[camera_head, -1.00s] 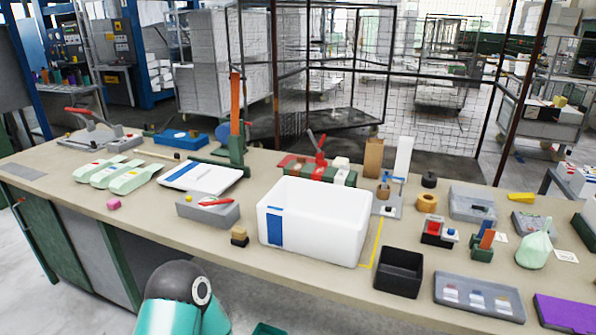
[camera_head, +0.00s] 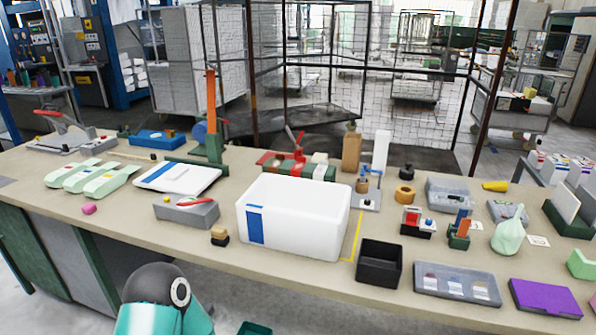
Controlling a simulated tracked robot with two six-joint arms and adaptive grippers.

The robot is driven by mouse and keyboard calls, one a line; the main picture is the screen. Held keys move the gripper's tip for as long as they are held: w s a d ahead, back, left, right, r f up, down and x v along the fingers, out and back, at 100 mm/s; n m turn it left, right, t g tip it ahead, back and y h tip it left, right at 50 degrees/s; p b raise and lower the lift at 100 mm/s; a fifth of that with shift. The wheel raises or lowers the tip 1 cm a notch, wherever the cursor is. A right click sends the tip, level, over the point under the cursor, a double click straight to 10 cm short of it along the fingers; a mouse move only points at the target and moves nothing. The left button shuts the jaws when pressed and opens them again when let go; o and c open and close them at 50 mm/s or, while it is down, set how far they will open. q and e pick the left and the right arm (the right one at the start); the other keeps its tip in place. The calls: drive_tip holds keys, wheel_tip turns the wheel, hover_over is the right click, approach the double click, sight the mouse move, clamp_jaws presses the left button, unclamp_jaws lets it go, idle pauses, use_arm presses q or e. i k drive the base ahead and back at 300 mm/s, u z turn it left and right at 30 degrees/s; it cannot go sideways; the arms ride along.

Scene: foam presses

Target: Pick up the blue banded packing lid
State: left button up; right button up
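The blue banded packing lid (camera_head: 197,179) is a flat white panel with a blue stripe along its left part. It lies on the workbench behind the grey block with the red handle. The large white box (camera_head: 318,224) with a matching blue band on its front stands to the right of the lid, at the bench's front. A dark and teal part of my arm shows at the bottom left, in front of the bench and apart from the lid. Neither of my grippers is in view.
The grey block with the red handle (camera_head: 187,212) lies in front of the lid. Pale green pouches (camera_head: 92,177) lie to its left. A green press with an orange lever (camera_head: 211,125) stands behind. A black bin (camera_head: 379,263) stands right of the box. Bare bench (camera_head: 140,222) shows at the front left.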

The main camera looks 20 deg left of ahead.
sight(176, 178)
drive_tip(key=z, duration=1.75)
drive_tip(key=i, duration=0.1)
drive_tip(key=u, duration=3.05)
